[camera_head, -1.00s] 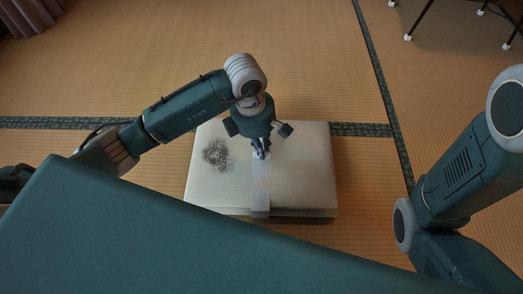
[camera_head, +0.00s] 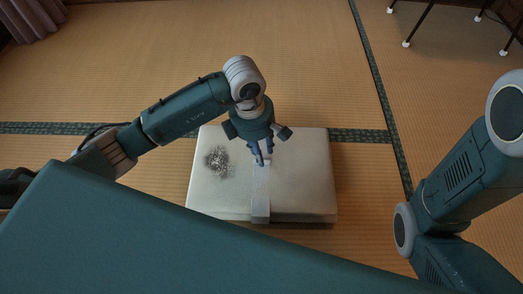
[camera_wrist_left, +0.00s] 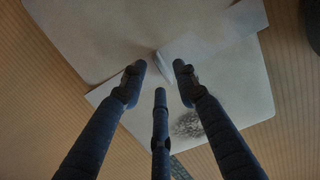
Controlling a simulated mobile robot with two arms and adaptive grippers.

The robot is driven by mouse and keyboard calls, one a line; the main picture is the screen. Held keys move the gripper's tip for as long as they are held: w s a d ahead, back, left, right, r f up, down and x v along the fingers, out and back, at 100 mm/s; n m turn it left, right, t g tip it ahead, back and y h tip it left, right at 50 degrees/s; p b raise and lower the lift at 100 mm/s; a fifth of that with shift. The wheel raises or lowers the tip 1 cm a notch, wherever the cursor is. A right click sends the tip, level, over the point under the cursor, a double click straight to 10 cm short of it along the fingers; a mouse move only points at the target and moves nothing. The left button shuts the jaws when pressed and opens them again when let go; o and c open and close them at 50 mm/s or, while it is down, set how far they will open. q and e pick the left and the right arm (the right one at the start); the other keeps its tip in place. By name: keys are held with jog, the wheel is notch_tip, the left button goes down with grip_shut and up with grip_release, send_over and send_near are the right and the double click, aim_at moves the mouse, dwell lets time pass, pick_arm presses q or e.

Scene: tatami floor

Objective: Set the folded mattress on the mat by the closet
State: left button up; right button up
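The folded mattress (camera_head: 300,180) is a thick cream block with a dark speckled patch on its left part and a pale strap (camera_head: 261,195) across its middle. It lies flat on the tatami. My left gripper (camera_head: 261,160) points down over the strap near the mattress's centre. In the left wrist view the three fingers (camera_wrist_left: 159,76) are spread apart, with the pale strap loop between and beyond them; nothing is gripped. The mattress (camera_wrist_left: 85,35) fills much of that view. My right arm shows at the right, but its gripper is out of view. I cannot make out a mat or closet.
Tatami floor (camera_head: 200,50) with dark green borders (camera_head: 370,45) surrounds the mattress and is clear behind it. Thin black furniture legs (camera_head: 420,22) with white feet stand at the far right. A dark curtain (camera_head: 30,15) hangs at the far left.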

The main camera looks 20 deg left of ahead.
pick_arm(q)
notch_tip(320, 180, up, 10)
jog(key=a+p, duration=0.1)
jog(key=p, duration=0.5)
jog(key=shift+s, duration=0.15)
